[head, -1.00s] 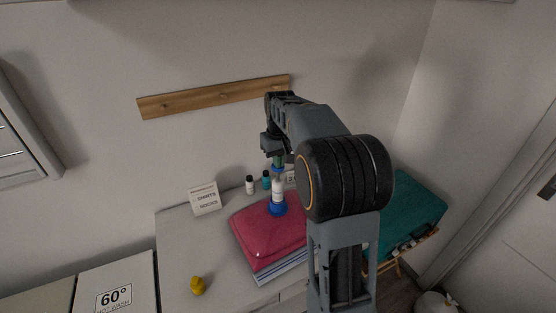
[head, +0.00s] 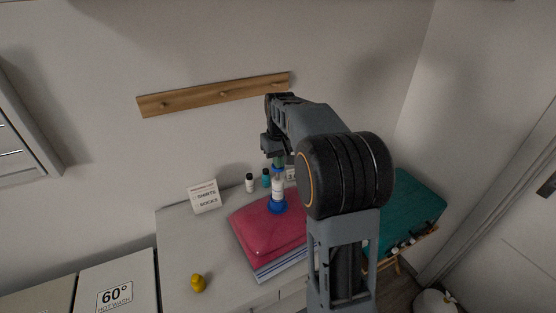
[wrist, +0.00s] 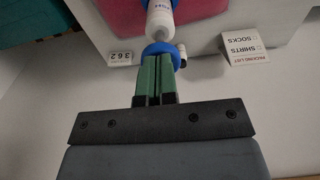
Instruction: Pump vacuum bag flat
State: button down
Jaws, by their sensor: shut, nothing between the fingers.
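The pinkish-red vacuum bag (head: 262,236) lies on a low stack on the white counter. A white hand pump (head: 278,187) with a blue base stands upright on the bag; in the wrist view its white body (wrist: 161,20) shows with a blue knob (wrist: 160,50) at the near end. My gripper (head: 279,162) is directly above the pump. In the wrist view its green fingers (wrist: 156,78) are together, with nothing between them, and their tips overlap the knob. I cannot tell whether they press on it. My arm hides the bag's right side.
A packing-list card (head: 205,196) stands at the counter's back left, beside small bottles (head: 250,183). A small number display (wrist: 120,58) is near the pump. A yellow object (head: 198,283) sits at the front left. A teal case (head: 412,208) is to the right. A wooden peg rail (head: 213,96) is on the wall.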

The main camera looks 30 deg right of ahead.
notch_tip(320, 180, up, 2)
jog(key=shift+r+b, duration=0.1)
jog(key=shift+b, duration=0.6)
notch_tip(320, 180, up, 8)
jog(key=shift+s+r, duration=0.2)
jog(key=shift+b, duration=0.45)
dwell(0.7)
jog(key=r+t, duration=0.1)
jog(key=s+r+t+b, duration=0.1)
jog(key=r+b, duration=0.1)
jog(key=shift+s+d+r+t, duration=0.15)
jog(key=shift+s+r+t, duration=0.1)
jog(key=shift+s+t, duration=0.15)
